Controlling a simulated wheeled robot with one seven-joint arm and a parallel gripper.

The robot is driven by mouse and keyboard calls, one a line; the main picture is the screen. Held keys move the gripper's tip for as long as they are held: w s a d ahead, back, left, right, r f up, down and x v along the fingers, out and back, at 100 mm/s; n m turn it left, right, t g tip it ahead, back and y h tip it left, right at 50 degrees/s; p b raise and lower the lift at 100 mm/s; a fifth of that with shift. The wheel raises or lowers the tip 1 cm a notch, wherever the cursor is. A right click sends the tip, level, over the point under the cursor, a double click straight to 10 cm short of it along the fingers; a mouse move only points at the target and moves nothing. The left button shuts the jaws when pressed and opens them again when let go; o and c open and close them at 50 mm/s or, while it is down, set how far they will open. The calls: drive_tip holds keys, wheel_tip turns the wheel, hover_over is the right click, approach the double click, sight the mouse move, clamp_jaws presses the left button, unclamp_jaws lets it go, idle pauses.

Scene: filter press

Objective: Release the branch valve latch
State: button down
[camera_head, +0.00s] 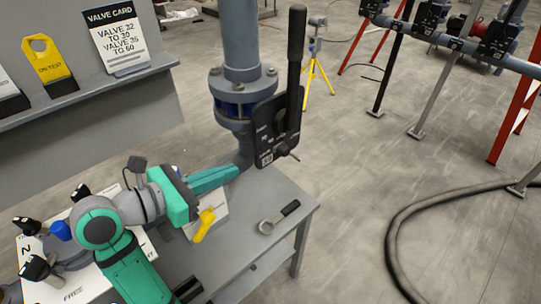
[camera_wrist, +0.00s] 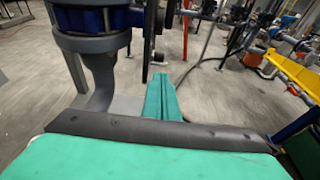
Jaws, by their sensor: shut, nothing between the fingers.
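The branch valve (camera_head: 238,108) is a grey flanged pipe fitting with a blue band, on a vertical pipe. A long black lever (camera_head: 296,60) stands upright on its right side, above a black plate (camera_head: 272,130) with small markings. A small dark piece (camera_head: 290,153) sticks out at the plate's lower right; I cannot tell if it is the latch. My green gripper (camera_head: 236,170) is shut and empty, its tips below and left of the plate, close to the pipe's lower bend. In the wrist view, the shut fingers (camera_wrist: 160,84) point forward, right of the valve (camera_wrist: 92,22).
A grey table (camera_head: 255,190) below holds a ring-ended tool (camera_head: 278,218) and a yellow-handled item (camera_head: 205,225). A shelf at left carries a valve card (camera_head: 116,38) and a yellow tag (camera_head: 47,65). A black hose (camera_head: 395,235) lies on the open floor to the right.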

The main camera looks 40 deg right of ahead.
sight(280, 153)
drive_tip(key=x, duration=1.4)
drive_tip(key=shift+s+f, duration=0.1)
drive_tip(key=shift+s, duration=0.05)
